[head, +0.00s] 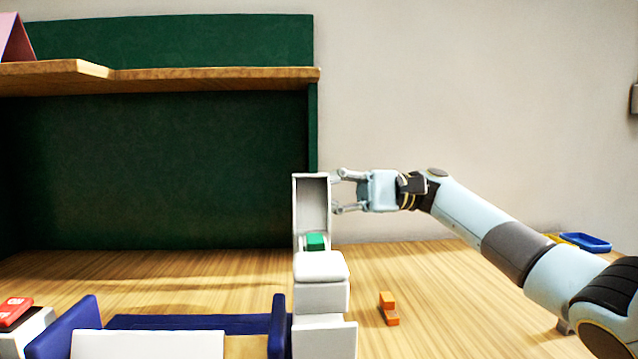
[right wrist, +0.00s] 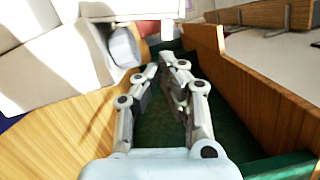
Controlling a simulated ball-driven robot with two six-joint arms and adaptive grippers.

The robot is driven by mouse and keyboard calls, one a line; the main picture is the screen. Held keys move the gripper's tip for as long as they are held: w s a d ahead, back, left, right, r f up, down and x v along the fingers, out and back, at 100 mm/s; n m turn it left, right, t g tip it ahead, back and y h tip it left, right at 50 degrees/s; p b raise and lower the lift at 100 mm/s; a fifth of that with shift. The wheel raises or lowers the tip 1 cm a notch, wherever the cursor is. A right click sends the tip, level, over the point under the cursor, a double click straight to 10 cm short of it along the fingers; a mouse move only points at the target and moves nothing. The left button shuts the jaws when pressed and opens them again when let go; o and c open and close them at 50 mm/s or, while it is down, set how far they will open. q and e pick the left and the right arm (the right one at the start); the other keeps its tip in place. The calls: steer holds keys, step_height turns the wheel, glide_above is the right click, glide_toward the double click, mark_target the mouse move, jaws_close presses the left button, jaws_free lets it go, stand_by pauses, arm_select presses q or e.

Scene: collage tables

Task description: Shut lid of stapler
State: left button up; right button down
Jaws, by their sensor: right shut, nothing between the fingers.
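The stapler (head: 320,277) looks like the white and grey object at the middle front of the desk in the head view. Its lid (head: 312,205) seems to stand upright, with its hollow grey inner side showing. A green piece (head: 315,241) sits at the foot of the lid. My right gripper (head: 338,191) is just right of the lid, fingertips close to its right edge; I cannot tell if they touch. In the right wrist view the fingers (right wrist: 160,64) lie close together with nothing between them. Pale shapes there, upper left, may be the stapler. My left gripper is not in view.
A dark blue tray (head: 190,323) with a white sheet is left of the stapler. A red item (head: 14,310) lies far left. A small orange object (head: 388,308) is on the desk to the right. A wooden shelf (head: 200,75) and green panel (head: 160,165) stand behind.

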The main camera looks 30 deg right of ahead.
steer(key=shift+s+a, duration=0.25)
steer(key=shift+s, duration=0.05)
steer(key=shift+r, duration=0.15)
steer(key=shift+s+r+n, duration=0.15)
steer(key=shift+n, duration=0.25)
